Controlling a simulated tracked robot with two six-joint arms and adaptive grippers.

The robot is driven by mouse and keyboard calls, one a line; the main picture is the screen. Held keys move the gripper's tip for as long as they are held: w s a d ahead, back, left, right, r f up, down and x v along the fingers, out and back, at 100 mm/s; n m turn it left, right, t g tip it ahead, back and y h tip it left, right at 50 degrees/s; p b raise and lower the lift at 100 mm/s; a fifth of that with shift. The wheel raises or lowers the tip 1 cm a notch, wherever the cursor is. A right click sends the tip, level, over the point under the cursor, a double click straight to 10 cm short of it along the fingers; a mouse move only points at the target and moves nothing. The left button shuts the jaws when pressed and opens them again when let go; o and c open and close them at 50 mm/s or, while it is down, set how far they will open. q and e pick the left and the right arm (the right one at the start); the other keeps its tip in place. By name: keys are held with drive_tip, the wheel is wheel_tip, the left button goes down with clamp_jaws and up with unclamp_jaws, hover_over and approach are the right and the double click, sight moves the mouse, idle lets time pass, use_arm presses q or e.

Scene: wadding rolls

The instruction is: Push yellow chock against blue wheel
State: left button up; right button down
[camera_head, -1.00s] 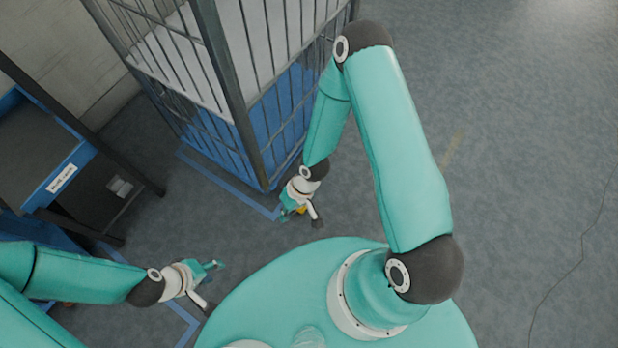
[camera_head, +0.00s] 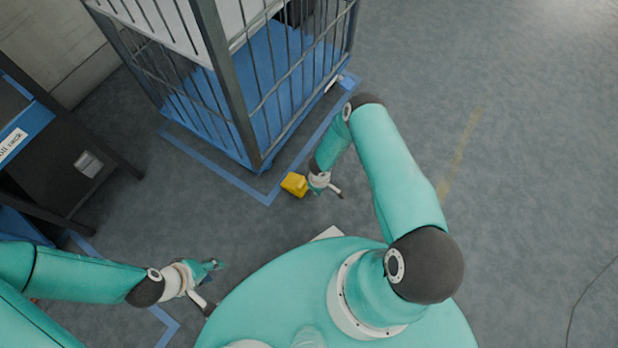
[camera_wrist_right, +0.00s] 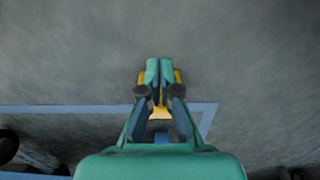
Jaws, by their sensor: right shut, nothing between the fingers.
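The yellow chock (camera_head: 294,184) lies on the floor by the corner of the blue floor line, just off the cage cart's near corner. My right gripper (camera_head: 324,184) is low, close to the right of the chock; I cannot tell if they touch. In the right wrist view its fingers (camera_wrist_right: 160,72) are together and empty, and yellow chock parts (camera_wrist_right: 160,112) show beside and below them. I cannot make out the blue wheel for certain. My left gripper (camera_head: 210,267) hangs apart at lower left, its jaw opening unclear.
The barred cage cart (camera_head: 245,125) with a blue base stands at top centre, inside blue floor tape (camera_head: 225,180). A dark rack with a blue edge (camera_head: 28,128) stands at left. The floor at right is clear except for a thin cable (camera_head: 572,305).

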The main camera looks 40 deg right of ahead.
wheel_tip(320, 180, down, 7)
drive_tip(key=b, duration=0.3)
drive_tip(key=shift+r+b, duration=0.1)
drive_tip(key=shift+b, duration=0.25)
drive_tip(key=w+b, duration=0.1)
drive_tip(key=w+a+b, duration=0.1)
drive_tip(key=shift+w, duration=0.3)
drive_tip(key=shift+w+a+r+b, duration=0.1)
drive_tip(key=shift+w+a+b, duration=0.2)
drive_tip(key=shift+w+b, duration=0.25)
